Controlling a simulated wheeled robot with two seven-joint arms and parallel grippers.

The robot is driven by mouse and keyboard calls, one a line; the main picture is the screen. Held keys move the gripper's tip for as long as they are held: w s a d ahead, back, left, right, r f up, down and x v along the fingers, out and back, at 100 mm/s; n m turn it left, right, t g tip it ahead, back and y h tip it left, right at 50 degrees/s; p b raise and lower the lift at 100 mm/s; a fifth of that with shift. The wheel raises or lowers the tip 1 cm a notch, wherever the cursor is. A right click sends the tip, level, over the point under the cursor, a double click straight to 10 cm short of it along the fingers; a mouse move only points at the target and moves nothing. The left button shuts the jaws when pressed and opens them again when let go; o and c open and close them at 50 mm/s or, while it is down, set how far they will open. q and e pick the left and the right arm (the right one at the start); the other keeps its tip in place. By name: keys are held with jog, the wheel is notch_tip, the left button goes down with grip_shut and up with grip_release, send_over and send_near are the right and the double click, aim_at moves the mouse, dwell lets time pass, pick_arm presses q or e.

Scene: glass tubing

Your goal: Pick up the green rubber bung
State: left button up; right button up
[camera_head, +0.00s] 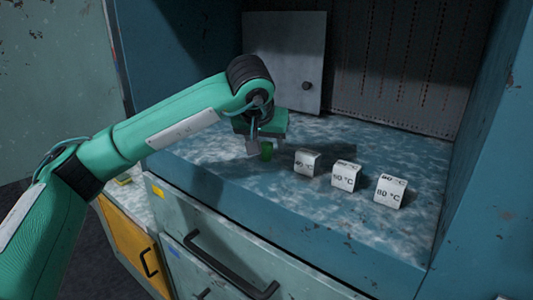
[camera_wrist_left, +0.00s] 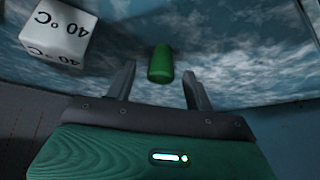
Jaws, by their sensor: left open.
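The green rubber bung (camera_head: 266,151) stands on the blue mottled worktop, left of the white labelled blocks. It also shows in the left wrist view (camera_wrist_left: 161,64), between and a little beyond the fingertips. My left gripper (camera_head: 258,146) points down over the bung, and one finger hides part of it in the head view. In the left wrist view the fingers (camera_wrist_left: 158,76) are apart, with nothing between them touching the bung. My right gripper is in neither view.
A white 40 °C block (camera_head: 306,162) stands close to the right of the bung. A middle block (camera_head: 346,175) and an 80 °C block (camera_head: 390,190) follow further right. The worktop (camera_head: 290,207) is bare toward its front edge. A grey panel (camera_head: 284,60) stands behind.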

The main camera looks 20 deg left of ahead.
pick_arm(q)
jog(key=shift+x, duration=1.05)
jog(key=shift+s+r, duration=0.1)
jog(key=shift+r, duration=0.05)
jog(key=c, duration=1)
